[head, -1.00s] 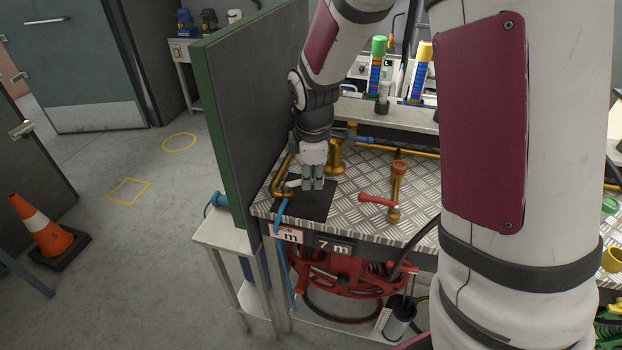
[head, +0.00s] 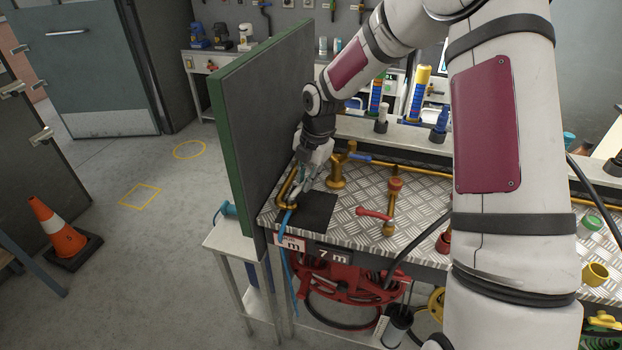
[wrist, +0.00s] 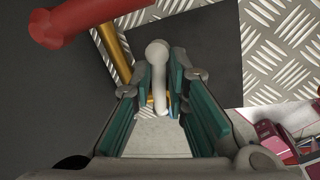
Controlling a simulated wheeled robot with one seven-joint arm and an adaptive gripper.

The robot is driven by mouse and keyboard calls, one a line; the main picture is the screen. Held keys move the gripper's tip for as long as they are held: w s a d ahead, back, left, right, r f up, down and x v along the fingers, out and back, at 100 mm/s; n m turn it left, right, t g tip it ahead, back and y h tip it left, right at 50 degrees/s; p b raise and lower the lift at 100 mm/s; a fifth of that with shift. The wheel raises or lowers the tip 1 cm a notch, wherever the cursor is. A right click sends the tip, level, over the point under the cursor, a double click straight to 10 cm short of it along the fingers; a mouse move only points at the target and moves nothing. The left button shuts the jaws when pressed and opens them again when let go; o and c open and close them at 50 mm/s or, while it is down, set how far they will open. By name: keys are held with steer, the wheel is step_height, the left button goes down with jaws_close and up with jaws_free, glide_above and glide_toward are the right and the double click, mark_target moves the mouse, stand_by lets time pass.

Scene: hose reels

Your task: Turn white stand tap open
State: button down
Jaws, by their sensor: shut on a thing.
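The white stand tap is a brass pipe (head: 284,190) near the left end of the metal bench, beside the tall panel, with a blue hose hanging below. Its white lever (wrist: 158,75) shows in the wrist view between the teal finger pads. My gripper (wrist: 163,90) is shut on that lever; in the head view my gripper (head: 300,190) leans over the tap and hides most of the lever. The exact lever angle is hard to tell.
A tall green-edged panel (head: 262,120) stands close at left. A red-levered tap (head: 375,214) and another brass fitting (head: 337,172) stand to the right. A black mat (head: 315,212) lies on the tread-plate bench. A red hose reel (head: 335,288) hangs beneath.

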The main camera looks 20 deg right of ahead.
steer(key=shift+w+a+n+y, duration=0.2)
steer(key=shift+w+n, duration=0.25)
steer(key=shift+n, duration=0.45)
steer(key=shift+w+a+n+y, duration=0.1)
steer(key=shift+w+a+n, duration=0.25)
steer(key=shift+n, duration=0.55)
steer(key=shift+w+r, duration=0.1)
steer(key=c, duration=1.6)
jaws_free()
steer(key=shift+c, duration=0.2)
steer(key=shift+g, duration=0.3)
step_height(320, 180, up, 12)
steer(key=s+d, duration=0.1)
steer(key=shift+s+d, duration=0.25)
steer(key=shift+d, duration=0.15)
